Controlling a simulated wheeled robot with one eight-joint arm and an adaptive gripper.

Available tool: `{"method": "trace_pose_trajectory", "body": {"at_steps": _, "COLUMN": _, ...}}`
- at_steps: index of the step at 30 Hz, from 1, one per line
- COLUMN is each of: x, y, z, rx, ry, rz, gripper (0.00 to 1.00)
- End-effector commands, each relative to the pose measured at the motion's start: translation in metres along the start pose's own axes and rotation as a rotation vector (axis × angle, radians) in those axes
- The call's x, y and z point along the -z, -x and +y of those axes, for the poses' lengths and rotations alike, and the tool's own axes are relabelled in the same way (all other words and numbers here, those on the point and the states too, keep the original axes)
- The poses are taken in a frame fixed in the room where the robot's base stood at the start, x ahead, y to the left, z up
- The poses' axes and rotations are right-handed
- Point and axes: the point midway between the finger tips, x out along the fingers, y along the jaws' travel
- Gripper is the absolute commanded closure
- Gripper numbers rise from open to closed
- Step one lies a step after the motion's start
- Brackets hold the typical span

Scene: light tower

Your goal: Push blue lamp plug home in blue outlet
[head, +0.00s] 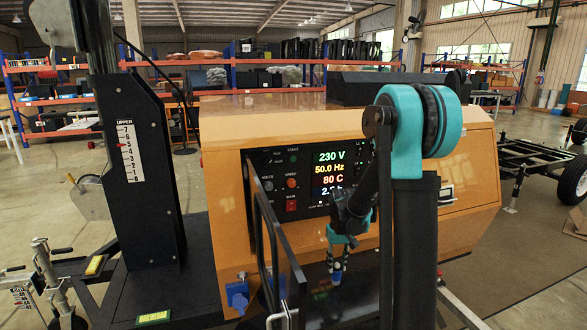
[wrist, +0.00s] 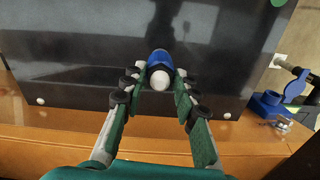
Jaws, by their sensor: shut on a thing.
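My gripper (head: 338,262) is low in front of the orange generator box, right of its open dark door. In the wrist view, its fingers (wrist: 158,82) are closed on both sides of the blue lamp plug (wrist: 159,58), which has a pale round end toward the camera. The plug also shows in the head view (head: 337,278), below the fingers. A blue outlet (wrist: 267,104) with a raised round lid shows at the right of the wrist view, apart from the plug. A blue fitting (head: 237,295) is on the box's lower left in the head view; I cannot tell whether it is the same outlet.
The dark door (head: 283,240) stands open left of my gripper. A dark panel (wrist: 100,60) fills much of the wrist view behind the plug. The lit control panel (head: 325,178) is above. A black mast (head: 140,190) stands at left.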

Motion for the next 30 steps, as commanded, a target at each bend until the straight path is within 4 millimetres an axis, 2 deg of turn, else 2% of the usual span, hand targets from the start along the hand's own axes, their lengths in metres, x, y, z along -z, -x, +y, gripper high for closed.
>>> {"method": "trace_pose_trajectory", "body": {"at_steps": 21, "x": 0.0, "y": 0.039, "z": 0.0, "rx": 0.0, "ry": 0.0, "rz": 0.0, "gripper": 1.0}}
{"method": "trace_pose_trajectory", "body": {"at_steps": 30, "x": 0.0, "y": 0.046, "z": 0.0, "rx": 0.0, "ry": 0.0, "rz": 0.0, "gripper": 1.0}}
